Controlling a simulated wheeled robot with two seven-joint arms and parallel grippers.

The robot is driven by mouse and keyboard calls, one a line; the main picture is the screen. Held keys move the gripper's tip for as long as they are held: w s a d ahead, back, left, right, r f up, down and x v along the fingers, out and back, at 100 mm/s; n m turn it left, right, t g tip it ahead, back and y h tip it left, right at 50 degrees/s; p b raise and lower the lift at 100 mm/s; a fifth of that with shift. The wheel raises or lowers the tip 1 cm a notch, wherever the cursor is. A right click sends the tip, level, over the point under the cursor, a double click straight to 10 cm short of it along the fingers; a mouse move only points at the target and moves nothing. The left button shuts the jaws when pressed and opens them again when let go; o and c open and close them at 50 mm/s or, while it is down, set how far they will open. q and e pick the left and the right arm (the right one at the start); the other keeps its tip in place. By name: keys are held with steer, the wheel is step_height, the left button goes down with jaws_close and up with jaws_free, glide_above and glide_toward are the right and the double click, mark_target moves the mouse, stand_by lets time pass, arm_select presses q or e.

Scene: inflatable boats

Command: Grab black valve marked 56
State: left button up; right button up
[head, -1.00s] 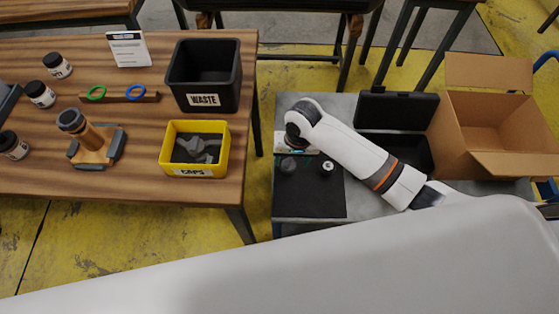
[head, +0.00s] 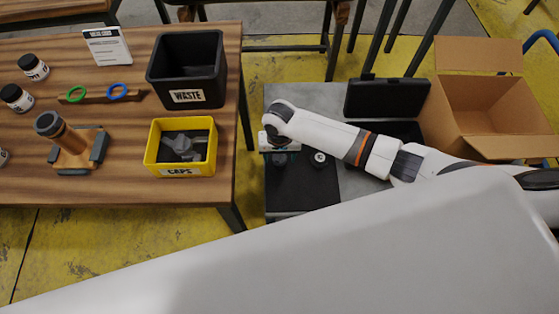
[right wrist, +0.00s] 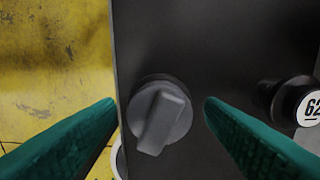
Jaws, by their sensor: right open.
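In the right wrist view a dark grey valve with a ridged knob (right wrist: 160,115) stands between my right gripper's (right wrist: 160,103) green fingers. The fingers are apart and hold nothing. A white curved edge shows below this valve; no number is readable on it. A black valve marked 62 (right wrist: 290,102) lies to the right, outside the fingers. In the head view my right gripper (head: 279,146) is above the left valve, partly hiding it, and the valve with a white label (head: 319,158) sits to its right. I do not see my left gripper.
Both valves are on a black mat (head: 300,192) on a grey table. An open black case (head: 385,98) and a cardboard box (head: 490,105) stand to the right. The wooden table at left holds a yellow caps bin (head: 180,168) and a black waste bin (head: 187,70).

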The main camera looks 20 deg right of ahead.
step_height(320, 180, down, 2)
steer(key=shift+c, duration=0.2)
steer(key=c, duration=0.8)
